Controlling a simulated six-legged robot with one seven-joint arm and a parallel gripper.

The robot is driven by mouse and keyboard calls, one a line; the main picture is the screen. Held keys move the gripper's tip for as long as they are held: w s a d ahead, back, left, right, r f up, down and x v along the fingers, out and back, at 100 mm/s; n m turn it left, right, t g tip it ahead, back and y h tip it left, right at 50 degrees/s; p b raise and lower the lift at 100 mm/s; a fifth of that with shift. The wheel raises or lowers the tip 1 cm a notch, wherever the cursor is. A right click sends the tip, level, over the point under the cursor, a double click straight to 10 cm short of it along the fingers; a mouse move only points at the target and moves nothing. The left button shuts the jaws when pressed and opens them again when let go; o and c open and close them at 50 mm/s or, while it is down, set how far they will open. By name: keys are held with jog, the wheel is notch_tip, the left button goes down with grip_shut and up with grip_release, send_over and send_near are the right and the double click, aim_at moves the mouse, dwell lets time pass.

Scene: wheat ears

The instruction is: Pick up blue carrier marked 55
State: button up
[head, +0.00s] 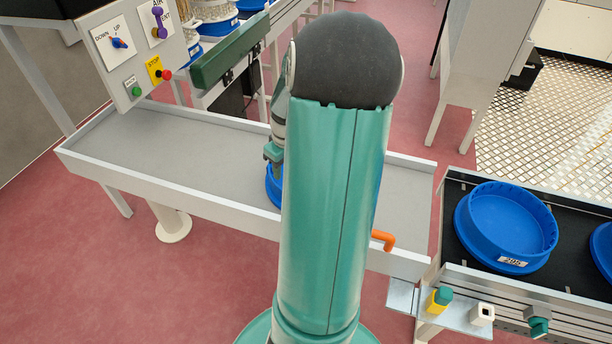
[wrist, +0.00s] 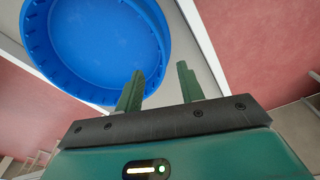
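A blue round carrier (wrist: 95,45) with a ribbed rim fills the upper left of the wrist view, seen into its empty inside. In the head view only a slice of a blue carrier (head: 273,188) shows on the grey tray, mostly hidden behind my arm. No number shows on it in either view. My gripper (wrist: 160,67) has its two green fingers apart, with nothing held. In the head view my gripper (head: 273,155) is partly hidden behind my arm, above the tray.
The grey tray (head: 150,140) has raised white walls and much bare floor on the left. An orange handle (head: 383,240) is at its front right. Another blue carrier (head: 505,222), its label apparently 298, sits on the black conveyor. A control panel (head: 135,50) stands upper left.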

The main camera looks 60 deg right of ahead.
jog(key=f, duration=0.4)
jog(key=w+f, duration=0.1)
jog(key=f, duration=0.8)
jog(key=shift+w+d+f, duration=0.1)
jog(key=shift+w, duration=0.3)
grip_shut()
jog(key=shift+d, duration=0.1)
dwell(0.6)
